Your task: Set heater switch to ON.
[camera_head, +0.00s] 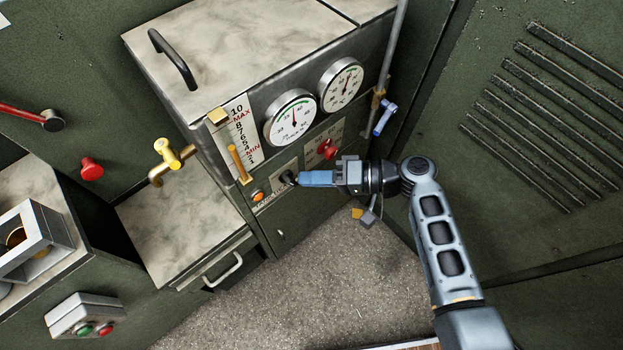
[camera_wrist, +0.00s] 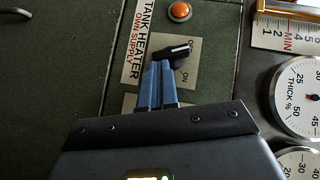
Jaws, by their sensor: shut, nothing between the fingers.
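The heater switch (camera_wrist: 178,53) is a black rotary knob on a pale plate marked OFF and ON, beside a label reading TANK HEATER OWN SUPPLY (camera_wrist: 138,45). The knob's pale-marked end points to the right in the wrist view, between the two markings; OFF is partly hidden. In the head view the switch (camera_head: 287,178) shows as a small black knob low on the cabinet front. My gripper (camera_wrist: 158,66) has blue fingers, shut and empty, with their tips at the knob's lower left side. They look to touch it or nearly so. My gripper also shows in the head view (camera_head: 302,178).
An orange lamp (camera_wrist: 180,11) sits above the switch. Two round gauges (camera_head: 290,118), a level scale with a brass lever (camera_head: 240,165) and a red knob (camera_head: 327,149) surround it. A brass tap (camera_head: 170,158) is at left.

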